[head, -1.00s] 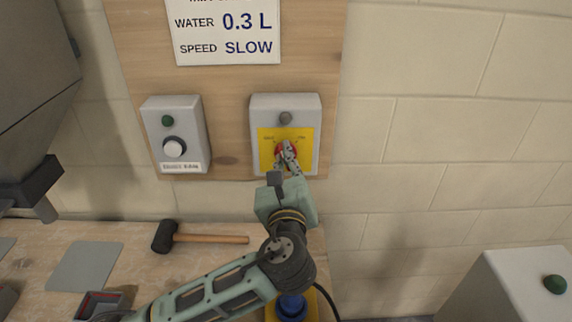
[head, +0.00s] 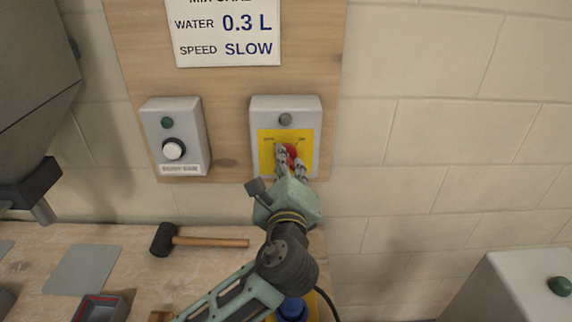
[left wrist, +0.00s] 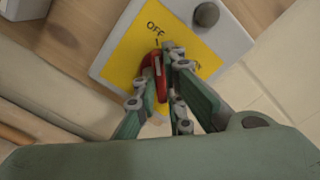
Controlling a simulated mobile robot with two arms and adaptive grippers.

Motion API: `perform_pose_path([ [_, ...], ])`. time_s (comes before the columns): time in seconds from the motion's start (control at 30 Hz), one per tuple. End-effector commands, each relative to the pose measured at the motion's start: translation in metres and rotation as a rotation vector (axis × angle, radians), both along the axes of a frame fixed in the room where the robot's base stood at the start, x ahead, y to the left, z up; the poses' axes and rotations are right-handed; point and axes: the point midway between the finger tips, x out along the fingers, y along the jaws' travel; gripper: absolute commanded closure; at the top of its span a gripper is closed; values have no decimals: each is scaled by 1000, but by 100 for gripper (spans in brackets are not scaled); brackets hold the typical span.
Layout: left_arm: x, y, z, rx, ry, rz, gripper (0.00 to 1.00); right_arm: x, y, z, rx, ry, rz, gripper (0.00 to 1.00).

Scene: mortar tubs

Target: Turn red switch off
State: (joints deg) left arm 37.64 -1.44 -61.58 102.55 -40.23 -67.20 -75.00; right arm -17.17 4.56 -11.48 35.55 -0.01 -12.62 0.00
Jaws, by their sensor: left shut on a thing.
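The red switch (head: 291,152) is a rotary knob on a yellow plate (head: 268,138), on the front of a light grey box (head: 257,104). My left gripper (head: 290,158) is shut on the red switch, with its fingers on either side. In the left wrist view, the red switch (left wrist: 153,70) sits between the fingers of my left gripper (left wrist: 165,75), and its upper end points toward the OFF label (left wrist: 156,29). The ON label is partly hidden by a finger. A grey, unlit lamp (head: 285,119) is above the switch. My right gripper is not in view.
Another grey box (head: 187,104) with a white button (head: 173,149) and a green lamp is to the left on the wooden board. Below, a mallet (head: 200,241) lies on the bench. A box with a green button (head: 560,286) stands at lower right.

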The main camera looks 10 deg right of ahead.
Motion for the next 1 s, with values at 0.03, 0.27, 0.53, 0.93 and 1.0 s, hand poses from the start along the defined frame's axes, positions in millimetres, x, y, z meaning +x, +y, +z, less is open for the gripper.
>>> perform_pose_path([
  [0.03, 0, 0, -1, -3, 3, 1, 100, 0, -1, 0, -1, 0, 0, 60],
  [0.27, 0, 0, -1, -2, 4, 1, 90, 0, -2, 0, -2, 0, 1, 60],
  [0.53, 0, 0, -1, -1, 2, 1, 72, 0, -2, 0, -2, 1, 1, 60],
  [0.93, -14, 2, -1, 0, 1, -1, 72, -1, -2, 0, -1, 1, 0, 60],
  [1.0, -26, 4, -1, -2, 2, -2, 72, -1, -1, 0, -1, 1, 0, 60],
])
